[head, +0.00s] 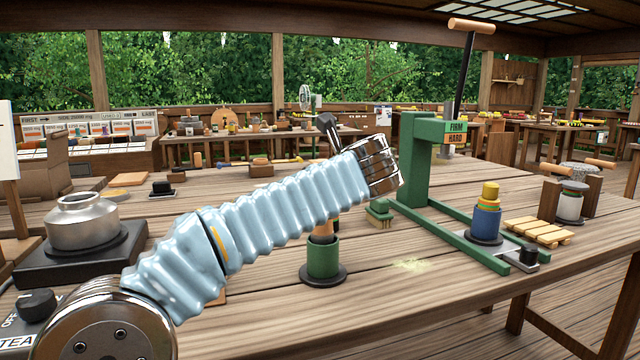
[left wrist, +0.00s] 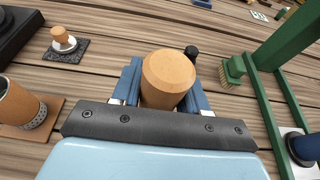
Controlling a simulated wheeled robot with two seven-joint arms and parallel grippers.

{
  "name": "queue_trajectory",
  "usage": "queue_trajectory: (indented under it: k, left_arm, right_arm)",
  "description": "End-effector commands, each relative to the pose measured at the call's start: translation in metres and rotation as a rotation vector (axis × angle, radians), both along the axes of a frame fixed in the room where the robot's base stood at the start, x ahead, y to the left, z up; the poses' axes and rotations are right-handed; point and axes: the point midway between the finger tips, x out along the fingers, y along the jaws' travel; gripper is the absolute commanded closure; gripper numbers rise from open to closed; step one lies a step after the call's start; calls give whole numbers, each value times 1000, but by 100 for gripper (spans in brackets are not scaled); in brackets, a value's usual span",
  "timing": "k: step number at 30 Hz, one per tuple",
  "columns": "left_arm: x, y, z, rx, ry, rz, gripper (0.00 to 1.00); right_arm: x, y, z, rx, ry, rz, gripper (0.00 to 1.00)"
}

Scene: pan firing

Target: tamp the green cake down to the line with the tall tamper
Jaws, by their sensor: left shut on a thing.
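The tall tamper's round wooden top (left wrist: 168,75) sits between the blue fingers of my left gripper (left wrist: 163,84) in the left wrist view, and the gripper is shut on it. In the head view the tamper's lower wooden part (head: 322,238) shows below my arm, standing upright at the mouth of a green mould (head: 322,260) on a dark round base. My left forearm and wrist hide the gripper and the tamper's upper part there. The green cake and its line cannot be seen. My right gripper is in neither view.
A green press (head: 421,160) with a long lever stands to the right, with a blue mould (head: 486,224) at its base. A brush (head: 380,216) lies beside the press. Pale green powder (head: 410,264) marks the table. A silver kettle (head: 84,222) stands at left.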

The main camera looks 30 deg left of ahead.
Motion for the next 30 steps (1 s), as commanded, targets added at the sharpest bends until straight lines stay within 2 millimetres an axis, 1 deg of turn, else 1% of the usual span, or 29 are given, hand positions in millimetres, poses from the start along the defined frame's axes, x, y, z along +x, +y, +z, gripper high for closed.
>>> queue_trajectory:
  k: [30]
  left_arm:
    - [0, 0, -13, 1, 1, 1, 94]
  right_arm:
    - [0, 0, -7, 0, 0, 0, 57]
